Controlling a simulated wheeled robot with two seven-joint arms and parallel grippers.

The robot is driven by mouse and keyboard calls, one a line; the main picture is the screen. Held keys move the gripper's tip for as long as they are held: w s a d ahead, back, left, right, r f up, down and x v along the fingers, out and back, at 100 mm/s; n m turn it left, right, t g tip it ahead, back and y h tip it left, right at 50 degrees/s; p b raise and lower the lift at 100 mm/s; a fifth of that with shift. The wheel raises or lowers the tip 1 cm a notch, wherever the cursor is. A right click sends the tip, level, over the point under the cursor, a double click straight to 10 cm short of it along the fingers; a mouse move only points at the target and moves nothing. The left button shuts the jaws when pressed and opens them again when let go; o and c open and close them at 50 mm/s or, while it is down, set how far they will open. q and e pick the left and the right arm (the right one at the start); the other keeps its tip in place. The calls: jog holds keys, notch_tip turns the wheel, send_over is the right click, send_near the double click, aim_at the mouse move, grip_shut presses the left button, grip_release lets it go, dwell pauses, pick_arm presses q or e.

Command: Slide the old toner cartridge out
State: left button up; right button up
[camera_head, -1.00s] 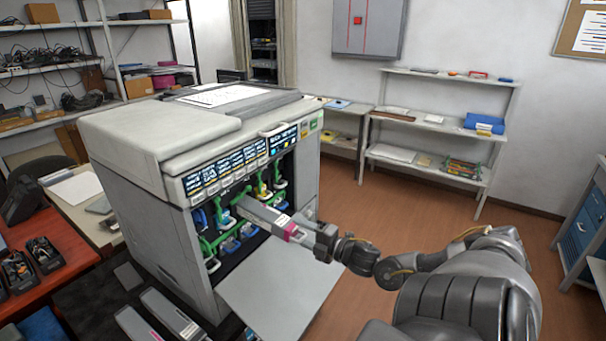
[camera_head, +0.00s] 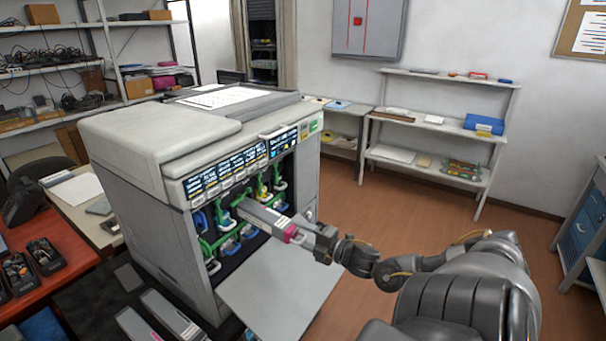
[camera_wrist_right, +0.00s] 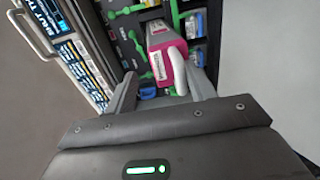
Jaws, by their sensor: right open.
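The old toner cartridge (camera_head: 267,218) is a long grey box with a magenta end. It sticks partly out of the printer's open front (camera_head: 236,240), over the lowered door. My right gripper (camera_head: 302,235) is at its outer end in the head view. In the right wrist view the magenta end (camera_wrist_right: 165,50) with a white label lies ahead, between the two open fingers of the right gripper (camera_wrist_right: 162,90). A pale handle on that end reaches close to the right finger; I cannot tell whether they touch. The left gripper is not in view.
The lowered door (camera_head: 285,285) lies flat below the cartridge. Green levers and other cartridge ends fill the bay around it. Two long grey cartridges (camera_head: 170,315) lie at the lower left. A red table (camera_head: 55,245) with black trays stands at the left.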

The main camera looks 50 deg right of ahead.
jog(key=shift+s, duration=0.1)
jog(key=shift+s+d+r+p, duration=0.1)
jog(key=shift+s+p, duration=0.7)
jog(key=shift+p, duration=0.15)
jog(key=shift+s+d+p, duration=0.2)
jog(key=shift+s+p, duration=1.7)
jog(key=shift+s, duration=0.7)
